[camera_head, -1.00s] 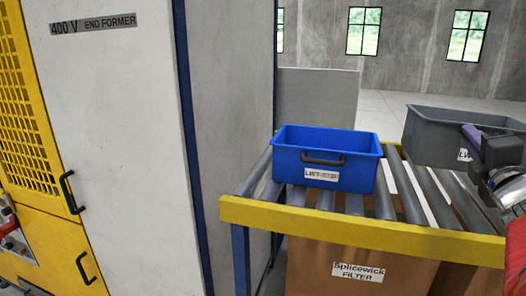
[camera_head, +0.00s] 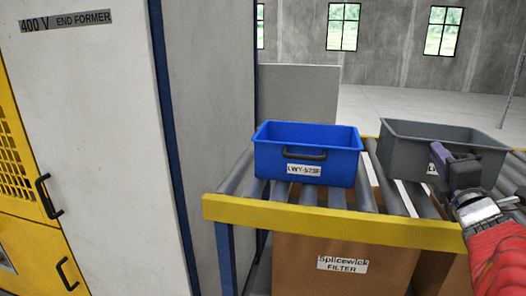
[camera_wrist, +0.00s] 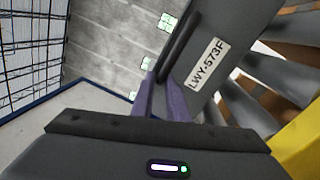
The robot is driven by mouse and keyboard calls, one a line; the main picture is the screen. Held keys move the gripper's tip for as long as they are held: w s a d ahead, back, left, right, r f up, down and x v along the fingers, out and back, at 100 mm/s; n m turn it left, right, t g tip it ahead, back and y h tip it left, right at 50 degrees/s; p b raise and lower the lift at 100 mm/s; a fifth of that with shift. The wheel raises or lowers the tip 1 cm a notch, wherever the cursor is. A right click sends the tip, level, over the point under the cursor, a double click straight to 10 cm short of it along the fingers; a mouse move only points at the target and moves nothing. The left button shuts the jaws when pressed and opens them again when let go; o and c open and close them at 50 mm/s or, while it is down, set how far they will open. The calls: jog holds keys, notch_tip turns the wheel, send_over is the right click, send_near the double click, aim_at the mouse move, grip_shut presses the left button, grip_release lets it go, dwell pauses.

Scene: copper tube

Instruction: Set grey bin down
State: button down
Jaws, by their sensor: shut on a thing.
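The grey bin (camera_head: 405,152) is at the right of the head view, over the roller stand and just right of the blue bin. It looks about level. Its underside is close to the rollers; I cannot tell whether it touches them. My gripper (camera_head: 440,154) has purple fingers and is shut on the bin's front handle. In the wrist view, the fingers (camera_wrist: 163,100) close at the dark handle (camera_wrist: 178,48), beside the bin's label (camera_wrist: 207,77) reading LWY-573F. The gripper hides part of the bin's front in the head view.
A blue bin (camera_head: 270,160) sits on the rollers to the left. The roller stand has a yellow front rail (camera_head: 310,223). Cardboard boxes (camera_head: 345,264) stand underneath. A white and yellow machine cabinet (camera_head: 90,130) stands at the left. Open floor lies behind the stand.

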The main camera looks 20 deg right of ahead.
jog(key=shift+r, duration=0.1)
jog(key=shift+f, duration=1.85)
jog(key=c, duration=1.7)
grip_release()
jog(key=shift+f, duration=0.1)
jog(key=shift+c, duration=0.2)
